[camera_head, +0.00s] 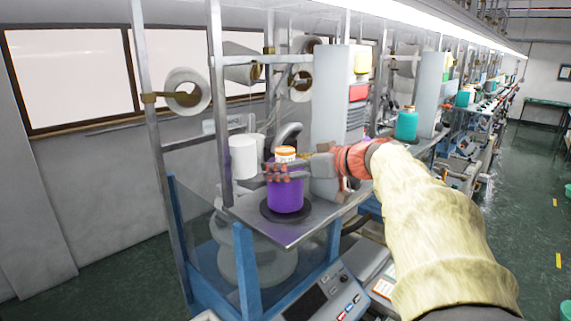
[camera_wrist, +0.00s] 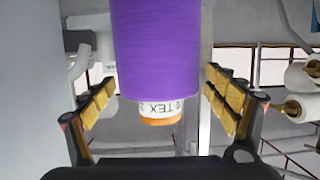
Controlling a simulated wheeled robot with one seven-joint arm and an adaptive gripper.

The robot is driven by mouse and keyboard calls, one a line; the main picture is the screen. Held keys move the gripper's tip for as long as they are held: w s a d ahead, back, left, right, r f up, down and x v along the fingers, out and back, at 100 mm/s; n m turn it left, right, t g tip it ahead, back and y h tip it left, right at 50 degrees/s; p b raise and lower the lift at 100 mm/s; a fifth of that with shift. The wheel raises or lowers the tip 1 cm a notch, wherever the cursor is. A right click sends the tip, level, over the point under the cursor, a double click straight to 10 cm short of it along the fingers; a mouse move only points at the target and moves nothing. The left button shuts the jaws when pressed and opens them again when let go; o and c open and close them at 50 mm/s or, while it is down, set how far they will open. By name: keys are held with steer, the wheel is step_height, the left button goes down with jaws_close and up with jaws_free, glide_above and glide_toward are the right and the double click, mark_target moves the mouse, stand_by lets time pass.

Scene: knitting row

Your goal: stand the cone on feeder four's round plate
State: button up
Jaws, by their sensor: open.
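The purple cone (camera_head: 286,197) stands upright on the dark round plate (camera_head: 265,213) at the front of the grey machine table. Its orange and white top shows above my gripper (camera_head: 284,172). My gripper is open, with its fingers around the upper part of the cone. In the wrist view the cone (camera_wrist: 155,50) hangs top-down in the picture between the two padded fingers of the gripper (camera_wrist: 160,97). A gap shows on each side, so neither finger appears to touch it. The cone's base is outside the wrist view.
A grey upright cabinet (camera_head: 340,100) is to the right. A teal cone (camera_head: 406,124) stands farther along the row. The green aisle floor (camera_head: 535,200) at right is mostly clear.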

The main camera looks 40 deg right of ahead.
steer(key=b+v, duration=0.3)
steer(key=v, duration=0.9)
steer(key=shift+r, duration=0.1)
